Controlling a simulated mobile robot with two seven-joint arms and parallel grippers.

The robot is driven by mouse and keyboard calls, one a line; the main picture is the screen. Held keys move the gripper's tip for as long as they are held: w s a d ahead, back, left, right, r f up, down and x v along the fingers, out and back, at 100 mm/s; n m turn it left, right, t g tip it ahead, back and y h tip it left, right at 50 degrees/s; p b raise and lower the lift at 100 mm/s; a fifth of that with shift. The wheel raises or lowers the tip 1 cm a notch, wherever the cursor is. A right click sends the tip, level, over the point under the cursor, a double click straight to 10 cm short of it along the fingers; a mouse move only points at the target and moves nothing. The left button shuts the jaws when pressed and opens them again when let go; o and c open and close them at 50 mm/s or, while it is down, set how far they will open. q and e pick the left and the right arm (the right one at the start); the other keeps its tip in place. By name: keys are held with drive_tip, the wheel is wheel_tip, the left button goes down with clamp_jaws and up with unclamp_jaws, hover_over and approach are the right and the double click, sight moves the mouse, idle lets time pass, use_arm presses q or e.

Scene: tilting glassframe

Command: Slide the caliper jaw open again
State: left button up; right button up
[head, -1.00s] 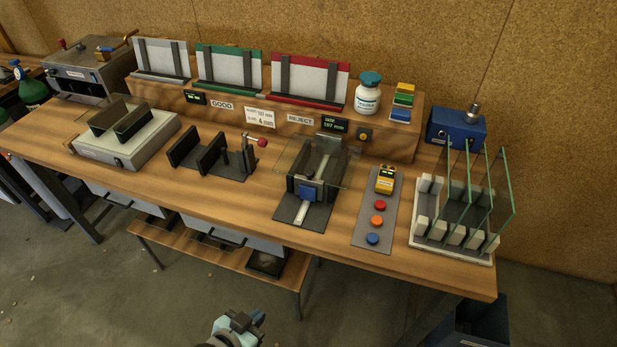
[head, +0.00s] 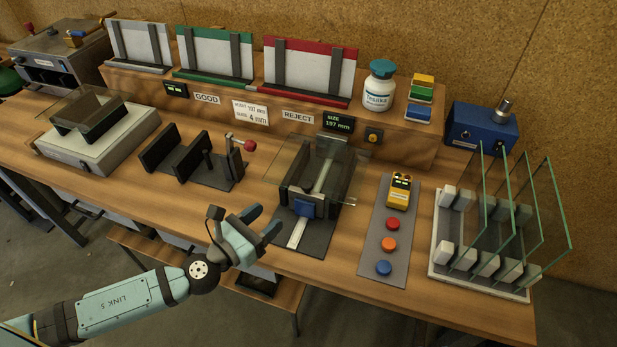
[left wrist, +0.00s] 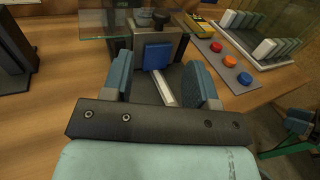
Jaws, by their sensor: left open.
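The caliper (head: 305,239) stands near the bench's front edge on a dark base plate, with a pale rail running front to back. Its blue sliding jaw (head: 305,207) sits toward the front of the rail, and a glass pane (head: 341,165) lies across the frame behind it. My left gripper (head: 264,222) is open and empty, in front and to the left of the blue jaw. In the left wrist view the blue jaw (left wrist: 157,56) shows beyond and between my two open fingertips, apart from them.
To the left stands a black clamp fixture (head: 205,165) with a red-knobbed lever. To the right are a button strip (head: 376,240) and a rack (head: 482,288) of upright glass panes. A size display (head: 338,123) reads 197 mm. The bench front between fixtures is clear.

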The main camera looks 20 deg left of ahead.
sight(303, 188)
use_arm(q)
drive_tip(key=p+x, duration=0.3)
drive_tip(key=x, duration=0.9)
drive_tip(key=shift+w+d+r, duration=0.15)
drive_tip(key=shift+w+d, duration=0.05)
drive_tip(key=shift+d, duration=0.1)
drive_tip(key=shift+w+d, duration=0.15)
drive_tip(key=shift+w, duration=0.25)
use_arm(e)
drive_tip(key=r, duration=0.3)
drive_tip(key=shift+s+d, duration=0.2)
drive_tip(key=shift+s, duration=0.1)
